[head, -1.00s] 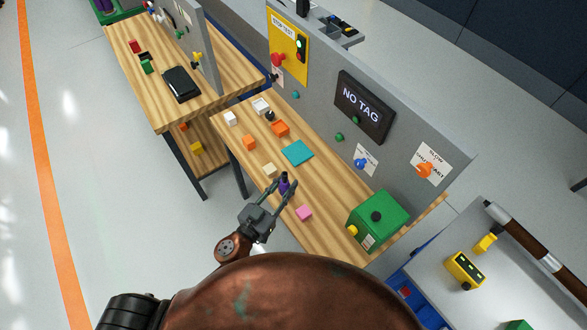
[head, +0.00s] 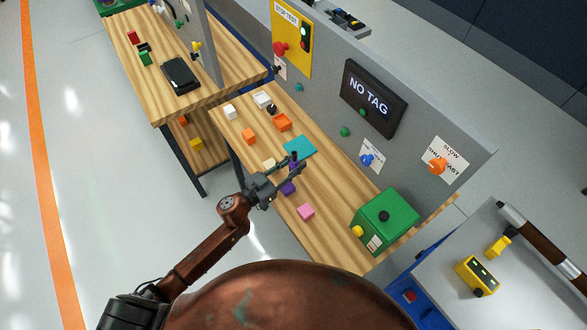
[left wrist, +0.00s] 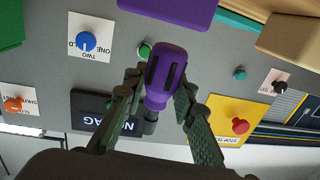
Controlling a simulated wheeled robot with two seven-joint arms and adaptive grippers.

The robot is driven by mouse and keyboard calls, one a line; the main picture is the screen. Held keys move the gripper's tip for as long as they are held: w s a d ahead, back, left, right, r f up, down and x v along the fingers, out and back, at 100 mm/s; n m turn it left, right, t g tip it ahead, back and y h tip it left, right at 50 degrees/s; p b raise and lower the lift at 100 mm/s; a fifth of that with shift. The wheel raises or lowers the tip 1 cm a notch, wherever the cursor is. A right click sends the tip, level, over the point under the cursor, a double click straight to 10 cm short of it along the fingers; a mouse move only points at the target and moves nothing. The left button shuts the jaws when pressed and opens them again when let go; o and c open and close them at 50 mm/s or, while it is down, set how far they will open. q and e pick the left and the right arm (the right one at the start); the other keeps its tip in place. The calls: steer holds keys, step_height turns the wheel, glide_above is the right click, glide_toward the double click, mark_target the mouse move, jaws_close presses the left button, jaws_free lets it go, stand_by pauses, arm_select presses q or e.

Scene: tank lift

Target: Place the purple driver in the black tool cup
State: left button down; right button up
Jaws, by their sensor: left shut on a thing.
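The purple driver (left wrist: 165,78) has a purple handle with black grooves and sits between the fingers of my left gripper (left wrist: 156,100) in the left wrist view. In the head view, my left gripper (head: 293,168) is shut on the driver, above the near bench, with a dark end of the driver pointing up. The fingers hide part of the driver. I cannot clearly pick out the black tool cup. A small black round thing (head: 271,109) is near the white tray, but I cannot tell what it is. My right gripper is not in view.
A purple block (head: 288,188), pink block (head: 306,211), teal plate (head: 300,147) and orange blocks (head: 249,136) lie on the wooden bench (head: 335,225). A green box (head: 386,220) stands at its right end. A grey panel (head: 325,95) with knobs rises behind.

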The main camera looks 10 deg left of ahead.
mark_target(293, 168)
arm_select(q)
steer(key=shift+w+a+f, duration=0.3)
steer(key=shift+w+f, duration=0.25)
steer(key=shift+f, duration=0.25)
steer(key=f+b, duration=0.2)
steer(key=f, duration=0.1)
steer(key=shift+w+a+f, duration=0.1)
steer(key=shift+w+f, duration=0.1)
steer(key=shift+f, duration=0.1)
steer(key=shift+r, duration=0.1)
steer(key=c, duration=2.1)
jaws_free()
steer(key=shift+f, duration=0.2)
steer(key=o, duration=0.5)
steer(key=shift+r, duration=0.1)
